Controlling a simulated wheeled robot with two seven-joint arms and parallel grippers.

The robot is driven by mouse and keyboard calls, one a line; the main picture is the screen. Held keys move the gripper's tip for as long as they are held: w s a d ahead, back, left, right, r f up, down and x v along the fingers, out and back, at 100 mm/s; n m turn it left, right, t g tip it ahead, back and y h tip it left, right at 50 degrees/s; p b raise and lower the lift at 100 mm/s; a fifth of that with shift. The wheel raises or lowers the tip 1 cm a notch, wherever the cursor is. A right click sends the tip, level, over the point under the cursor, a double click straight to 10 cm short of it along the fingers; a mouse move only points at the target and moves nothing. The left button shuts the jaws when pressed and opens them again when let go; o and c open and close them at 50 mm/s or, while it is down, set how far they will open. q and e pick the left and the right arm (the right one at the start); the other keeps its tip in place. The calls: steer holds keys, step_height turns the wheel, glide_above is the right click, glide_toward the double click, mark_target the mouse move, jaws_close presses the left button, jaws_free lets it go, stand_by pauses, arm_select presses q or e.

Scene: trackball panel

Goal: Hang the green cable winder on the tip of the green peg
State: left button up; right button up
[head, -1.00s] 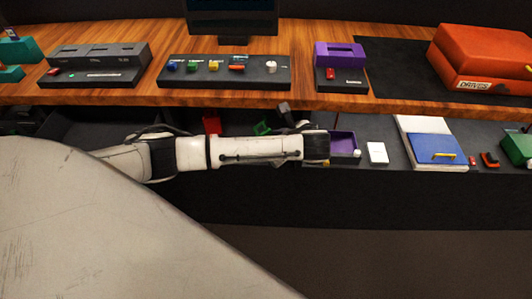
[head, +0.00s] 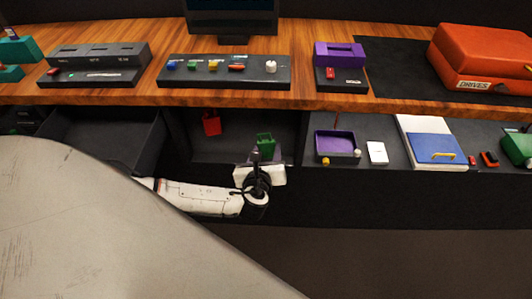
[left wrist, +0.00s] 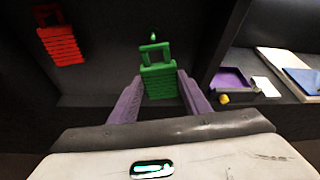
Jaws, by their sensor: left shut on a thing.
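The green cable winder (head: 265,142) is a ribbed block with a loop handle on top, upright in front of the recessed bay under the shelf. My left gripper (head: 256,156) is below it in the head view. In the left wrist view the purple fingers (left wrist: 155,88) are shut on the winder's ribbed body (left wrist: 158,80). The small tip of the green peg (left wrist: 153,36) shows just above the winder's loop. I cannot tell whether the loop is around the peg or in front of it. My right gripper is not in view.
A red winder (head: 211,124) hangs at the bay's left; it also shows in the left wrist view (left wrist: 60,42). A dark open bin (head: 105,138) is left of the bay. A purple tray (head: 337,145) and a blue-and-white folder (head: 432,142) lie to the right.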

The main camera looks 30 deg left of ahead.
arm_select(q)
steer(key=r+b+x, duration=0.1)
steer(key=b+x, duration=0.3)
steer(key=x, duration=0.3)
steer(key=shift+w+a, duration=0.2)
steer(key=shift+a, duration=0.25)
stand_by(0.4)
steer(key=shift+r, duration=0.1)
stand_by(0.4)
steer(key=o, duration=1.1)
